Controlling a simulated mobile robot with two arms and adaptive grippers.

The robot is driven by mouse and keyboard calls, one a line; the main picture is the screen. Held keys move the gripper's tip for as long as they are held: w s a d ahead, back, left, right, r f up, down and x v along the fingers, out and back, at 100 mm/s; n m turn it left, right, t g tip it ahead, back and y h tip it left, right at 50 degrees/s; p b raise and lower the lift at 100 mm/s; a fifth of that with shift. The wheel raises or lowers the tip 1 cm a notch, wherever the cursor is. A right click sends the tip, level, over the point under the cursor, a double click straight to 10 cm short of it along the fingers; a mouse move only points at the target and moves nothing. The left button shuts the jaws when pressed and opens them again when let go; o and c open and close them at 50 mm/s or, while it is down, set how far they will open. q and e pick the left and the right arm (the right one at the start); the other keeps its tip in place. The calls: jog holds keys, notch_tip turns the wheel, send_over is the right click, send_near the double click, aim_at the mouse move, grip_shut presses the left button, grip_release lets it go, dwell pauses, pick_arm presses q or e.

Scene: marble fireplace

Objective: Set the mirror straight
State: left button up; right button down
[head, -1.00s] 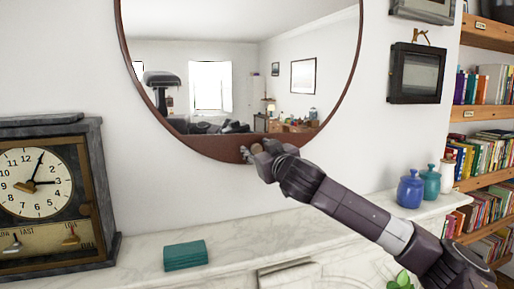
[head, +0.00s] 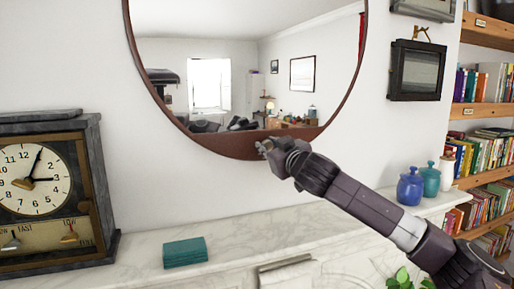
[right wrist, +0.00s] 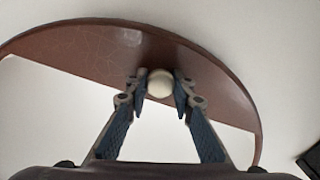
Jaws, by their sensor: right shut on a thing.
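The round mirror (head: 235,80) with a brown frame hangs on the white wall. Its frame is widest at the bottom, and the glass's lower edge sits slightly higher at its right end in the head view. My right gripper (head: 266,147) is at this bottom part of the frame. In the right wrist view my right gripper (right wrist: 160,90) has both fingers closed around a small pale round knob (right wrist: 159,82) on the brown part of the mirror (right wrist: 80,45). The mirror's top is out of view. My left gripper is not in view.
A clock (head: 40,185) stands on the marble mantel (head: 140,258) at left, with a teal box (head: 185,252) beside it. Blue (head: 410,187) and teal (head: 431,180) jars stand at right, below a small framed picture (head: 416,70). A bookshelf (head: 485,118) is at far right.

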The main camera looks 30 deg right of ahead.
jog(key=shift+s+d, duration=0.1)
jog(key=shift+d, duration=0.35)
jog(key=c, duration=1.6)
grip_release()
jog(key=shift+s+a, duration=0.1)
jog(key=shift+a, duration=0.05)
jog(key=shift+s+a, duration=0.1)
jog(key=shift+s, duration=0.4)
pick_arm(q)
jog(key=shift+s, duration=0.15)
pick_arm(e)
jog(key=v, duration=1.1)
